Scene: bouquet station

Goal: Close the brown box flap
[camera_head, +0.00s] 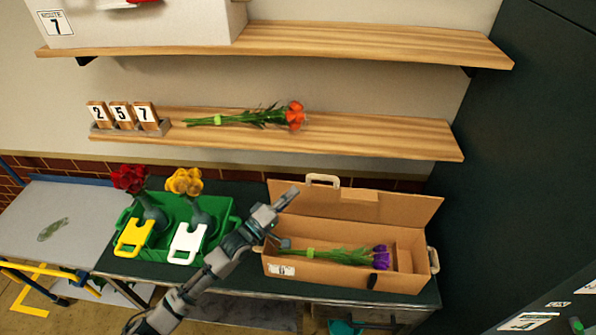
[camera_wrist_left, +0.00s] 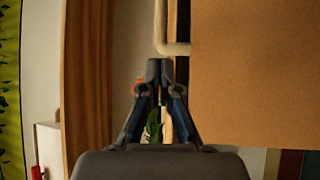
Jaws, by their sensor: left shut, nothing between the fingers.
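The brown box (camera_head: 330,279) stands on the dark table, with its flap (camera_head: 400,207) raised open at the back. A purple flower with a green stem (camera_head: 345,256) lies inside it. My left gripper (camera_head: 292,191) is shut and empty, at the left end of the raised flap in the head view. In the left wrist view the gripper (camera_wrist_left: 160,68) is shut, with the brown flap (camera_wrist_left: 255,70) filling the right side. Whether the fingers touch the flap cannot be told. My right gripper is not in view.
A green crate (camera_head: 228,212) with red and yellow flowers in vases stands left of the box. Above, a wooden shelf (camera_head: 380,135) holds an orange flower (camera_head: 292,115) and number blocks (camera_head: 122,113). A dark cabinet (camera_head: 520,150) rises at the right.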

